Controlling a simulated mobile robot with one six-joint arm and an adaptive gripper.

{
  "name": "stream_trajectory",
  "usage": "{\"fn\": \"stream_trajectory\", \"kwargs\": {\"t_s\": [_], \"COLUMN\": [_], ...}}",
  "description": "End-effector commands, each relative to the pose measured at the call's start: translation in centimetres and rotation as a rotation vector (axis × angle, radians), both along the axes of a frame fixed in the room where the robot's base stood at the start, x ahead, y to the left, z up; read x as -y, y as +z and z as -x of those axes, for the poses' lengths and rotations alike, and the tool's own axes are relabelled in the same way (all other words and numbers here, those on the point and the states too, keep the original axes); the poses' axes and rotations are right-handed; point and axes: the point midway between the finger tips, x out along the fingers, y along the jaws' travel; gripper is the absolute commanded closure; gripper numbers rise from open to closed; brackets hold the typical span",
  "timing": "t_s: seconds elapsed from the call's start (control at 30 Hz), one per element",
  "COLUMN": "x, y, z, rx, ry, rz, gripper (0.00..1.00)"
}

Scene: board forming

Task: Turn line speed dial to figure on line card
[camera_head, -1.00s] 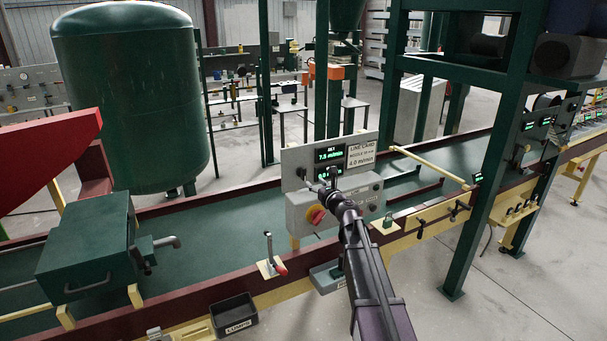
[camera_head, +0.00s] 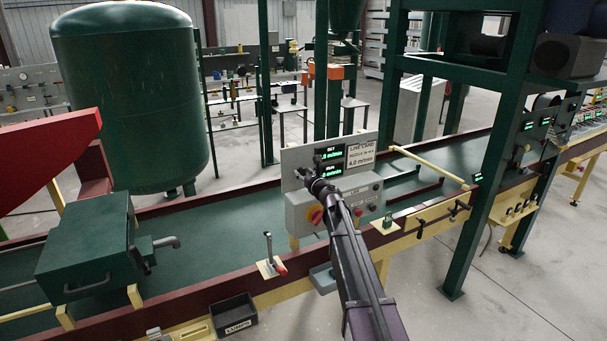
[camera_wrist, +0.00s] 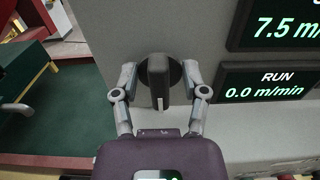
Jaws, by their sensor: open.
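The line speed dial (camera_wrist: 158,80) is a black knob with a raised grip bar, standing upright in the wrist view. It sits on a grey panel (camera_head: 297,158), left of the displays. My gripper (camera_wrist: 158,82) is open, with one finger on each side of the dial; I cannot tell whether either finger touches it. In the head view my gripper (camera_head: 303,175) covers the dial. The SET display (camera_wrist: 285,25) reads 7.5 m/min and the RUN display (camera_wrist: 264,88) reads 0.0 m/min. The line card (camera_head: 360,155) reads 4.0 m/min.
Below the panel is a grey control box (camera_head: 367,193) with a red rotary switch (camera_head: 315,214) and buttons, close under my arm.

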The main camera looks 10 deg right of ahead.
Motion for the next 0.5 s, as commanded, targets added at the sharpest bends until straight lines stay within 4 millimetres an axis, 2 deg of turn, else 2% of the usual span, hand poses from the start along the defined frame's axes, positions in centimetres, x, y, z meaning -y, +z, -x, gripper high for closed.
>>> {"fn": "stream_trajectory", "kwargs": {"t_s": [0.07,0.1,0.2,0.3,0.5], "x": [0.0,0.0,0.01,-0.03,-0.08], "y": [0.0,0.0,0.0,0.0,0.01], "z": [0.02,0.02,0.02,0.02,-0.01], "rx": [0.0,0.0,0.0,0.0,0.0], "ry": [0.0,0.0,0.0,0.0,0.001], "rz": [0.0,0.0,0.0,0.0,0.0], "gripper": [0.43,0.46,0.76,1.0,1.0]}}
